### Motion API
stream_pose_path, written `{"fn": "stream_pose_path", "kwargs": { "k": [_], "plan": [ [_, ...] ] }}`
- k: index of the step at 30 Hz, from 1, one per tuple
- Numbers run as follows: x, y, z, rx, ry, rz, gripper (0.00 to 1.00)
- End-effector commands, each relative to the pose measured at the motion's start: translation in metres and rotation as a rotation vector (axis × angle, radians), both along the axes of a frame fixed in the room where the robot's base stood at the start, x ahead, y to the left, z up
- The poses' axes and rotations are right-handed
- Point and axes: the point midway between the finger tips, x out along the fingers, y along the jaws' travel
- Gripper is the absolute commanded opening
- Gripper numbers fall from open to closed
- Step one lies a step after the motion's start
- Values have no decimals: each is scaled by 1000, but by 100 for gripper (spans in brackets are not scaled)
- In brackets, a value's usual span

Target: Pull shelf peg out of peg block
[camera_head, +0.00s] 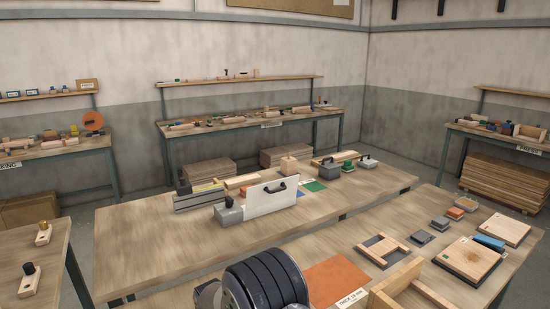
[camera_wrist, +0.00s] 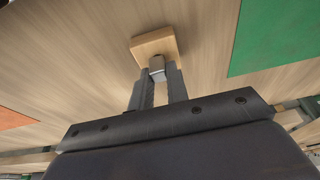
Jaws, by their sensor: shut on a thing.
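In the wrist view, my gripper (camera_wrist: 158,82) is shut on a small grey peg (camera_wrist: 157,67), held between its two fingertips. The pale wooden peg block (camera_wrist: 152,43) is just beyond the fingertips, over a light wood tabletop. The peg overlaps the block's near edge in this view. I cannot tell whether the peg's far end is in the block or clear of it. In the head view, my dark rounded arm link fills the bottom middle.
A green mat (camera_wrist: 275,40) lies right of the block and an orange one (camera_wrist: 12,118) left. In the head view, a white panel with a handle (camera_head: 268,203) stands on the middle bench. Small boxes and wooden boards (camera_head: 503,228) occupy the near right bench.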

Motion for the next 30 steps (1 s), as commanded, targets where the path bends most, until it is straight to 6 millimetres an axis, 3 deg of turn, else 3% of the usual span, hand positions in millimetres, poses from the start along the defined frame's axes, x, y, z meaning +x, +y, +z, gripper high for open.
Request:
{"fn": "stream_pose_path", "kwargs": {
  "k": [2, 3, 9, 30],
  "plan": [
    [0, 0, 0, 0, 0, 0, 0],
    [0, 0, 0, 0, 0, 0, 15],
    [0, 0, 0, 0, 0, 0, 0],
    [0, 0, 14, 1, -1, 0, 0]
  ]
}}
